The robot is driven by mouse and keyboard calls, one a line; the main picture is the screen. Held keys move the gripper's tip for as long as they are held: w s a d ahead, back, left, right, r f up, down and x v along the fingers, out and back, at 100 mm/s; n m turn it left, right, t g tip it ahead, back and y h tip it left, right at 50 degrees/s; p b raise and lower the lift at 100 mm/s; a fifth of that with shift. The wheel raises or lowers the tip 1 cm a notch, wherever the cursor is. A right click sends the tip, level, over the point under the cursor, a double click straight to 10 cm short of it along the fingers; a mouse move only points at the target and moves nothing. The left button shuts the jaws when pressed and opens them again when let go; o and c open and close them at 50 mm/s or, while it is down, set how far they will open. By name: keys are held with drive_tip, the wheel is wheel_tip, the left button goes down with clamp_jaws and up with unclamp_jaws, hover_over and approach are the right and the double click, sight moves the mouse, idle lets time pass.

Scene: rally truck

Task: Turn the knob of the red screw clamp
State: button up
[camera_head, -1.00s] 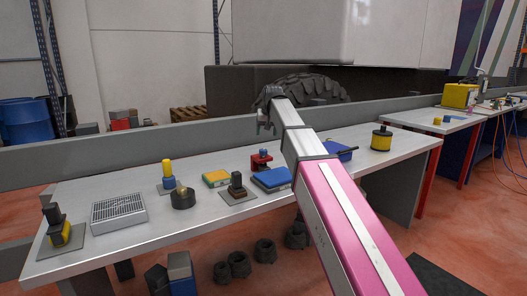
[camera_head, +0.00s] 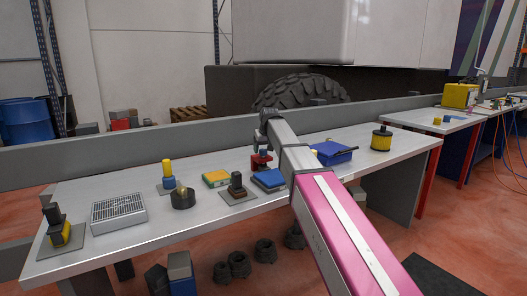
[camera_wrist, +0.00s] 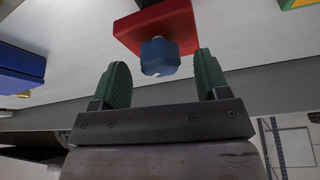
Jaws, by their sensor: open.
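The red screw clamp (camera_head: 259,162) stands on the grey workbench (camera_head: 222,220), just left of my arm's end in the head view. In the wrist view the red clamp body (camera_wrist: 155,24) is at the top middle, with its blue faceted knob (camera_wrist: 160,57) pointing toward me. My gripper (camera_wrist: 160,85) is open, with one green finger on each side of the knob. The fingers appear apart from the knob, with gaps on both sides. In the head view my gripper (camera_head: 262,142) is at the clamp, and the knob is hard to make out there.
A blue box (camera_head: 268,179) lies close in front of the clamp, and a blue case (camera_head: 333,152) lies to its right. A yellow-green box (camera_head: 216,178) and a dark post on a plate (camera_head: 237,188) are to the left. A grey rail runs behind the bench.

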drive_tip(key=shift+w+a+f, duration=0.1)
drive_tip(key=shift+w+f, duration=0.1)
drive_tip(key=shift+f, duration=0.3)
drive_tip(key=c, duration=0.9)
drive_tip(key=shift+c, duration=0.2)
drive_tip(key=shift+m, duration=0.3)
drive_tip(key=m+h, duration=0.1)
drive_tip(key=m, duration=0.2)
drive_tip(key=shift+a+t+h, duration=0.1)
drive_tip(key=shift+t+h, duration=0.2)
drive_tip(key=shift+m+h, duration=0.7)
drive_tip(key=shift+m, duration=1.4)
